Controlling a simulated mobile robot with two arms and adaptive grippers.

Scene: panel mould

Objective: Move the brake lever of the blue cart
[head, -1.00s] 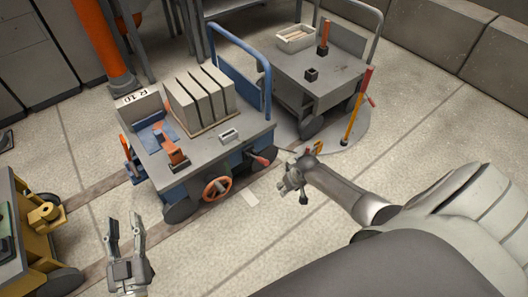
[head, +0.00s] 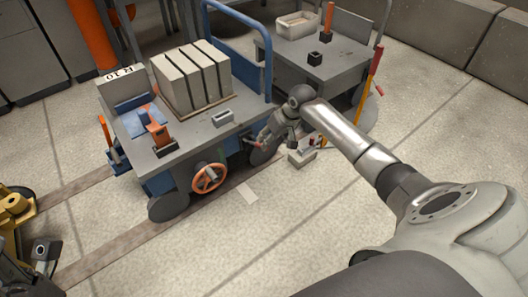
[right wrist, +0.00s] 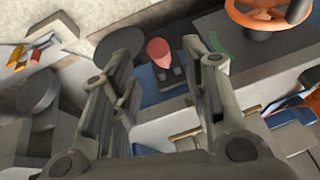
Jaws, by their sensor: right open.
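The blue cart (head: 180,138) stands left of centre in the head view, with a grey top and a blue push handle. Its brake lever is hard to make out there, behind my right gripper (head: 262,140) at the cart's front right corner. In the right wrist view the lever's red grip (right wrist: 159,52) shows between the two spread fingers of my right gripper (right wrist: 158,62). The gripper is open and not closed on the lever; I cannot tell whether it touches. My left gripper (head: 40,258) is at the lower left edge of the head view, partly cut off, its jaws unclear.
An orange handwheel (head: 208,177) sits on the cart's front, left of the lever. Grey slabs (head: 192,75) and an orange clamp (head: 157,128) are on its top. A grey cart (head: 335,68) stands behind right, with a red-and-yellow lever (head: 370,80). Floor in front is clear.

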